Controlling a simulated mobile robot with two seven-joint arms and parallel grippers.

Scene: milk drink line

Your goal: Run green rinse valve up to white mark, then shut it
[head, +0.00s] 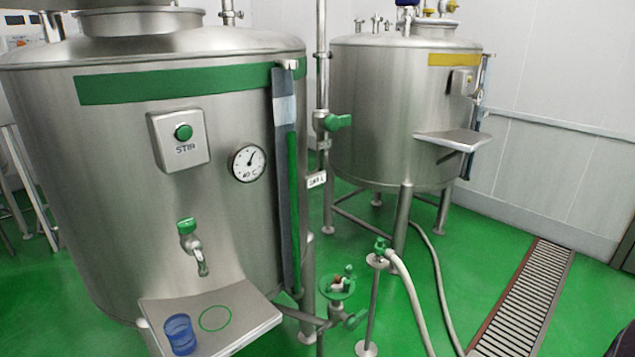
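Several green-handled valves show in the head view, and I cannot tell which is the rinse valve. One green valve (337,122) sits on the upright pipe right of the near tank. Another green valve (380,247) tops a floor stand with a pale hose. A green-topped tap (188,228) is on the tank front. A tall level gauge (292,210) on the near tank shows a green column below a white mark (285,110); the green top looks just under or at the white. Neither gripper is in view.
The near steel tank (230,120) has a STIR button box (180,138), a dial (248,163) and a shelf (255,320) bearing a blue cup (181,335). A yellow-banded tank (390,110) stands behind. Green floor (480,260) is clear beside a drain grate (525,300).

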